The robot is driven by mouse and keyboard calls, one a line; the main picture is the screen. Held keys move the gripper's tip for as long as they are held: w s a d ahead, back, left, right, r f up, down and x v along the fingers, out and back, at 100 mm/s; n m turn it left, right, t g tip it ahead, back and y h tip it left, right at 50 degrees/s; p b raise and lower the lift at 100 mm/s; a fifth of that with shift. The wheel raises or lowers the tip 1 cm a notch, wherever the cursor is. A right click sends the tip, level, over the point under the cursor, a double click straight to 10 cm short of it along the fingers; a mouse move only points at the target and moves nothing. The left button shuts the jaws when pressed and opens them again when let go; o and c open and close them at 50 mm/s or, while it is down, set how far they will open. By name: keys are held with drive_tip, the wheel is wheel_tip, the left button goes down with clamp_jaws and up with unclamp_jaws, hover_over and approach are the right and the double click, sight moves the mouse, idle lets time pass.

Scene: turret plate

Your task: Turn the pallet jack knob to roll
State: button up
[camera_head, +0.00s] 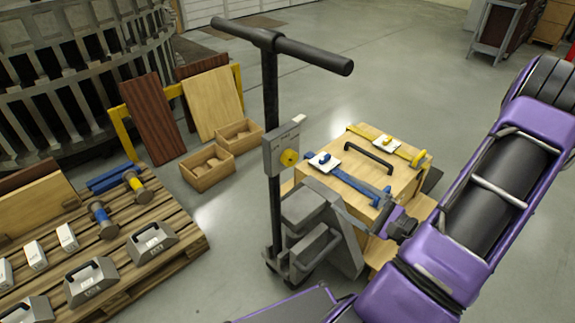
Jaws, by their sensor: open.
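The pallet jack (318,220) stands in the middle of the camera_head view, with a black T-shaped handle (300,50) at the top of its upright post. A grey plate (271,156) is fixed to the post.
The wooden crate (352,183) behind the jack carries a black handle, a blue clamp (355,181) and a yellow clamp (405,150). A pallet (185,215) with weights and spools lies left. Two small wooden boxes (208,180) stand behind.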

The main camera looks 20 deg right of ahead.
approach(293, 160)
drive_tip(key=x, duration=0.8)
drive_tip(key=shift+w+a+f+b, duration=0.1)
drive_tip(key=shift+w+b, duration=0.2)
drive_tip(key=shift+b, duration=0.1)
drive_tip(key=c, duration=1.4)
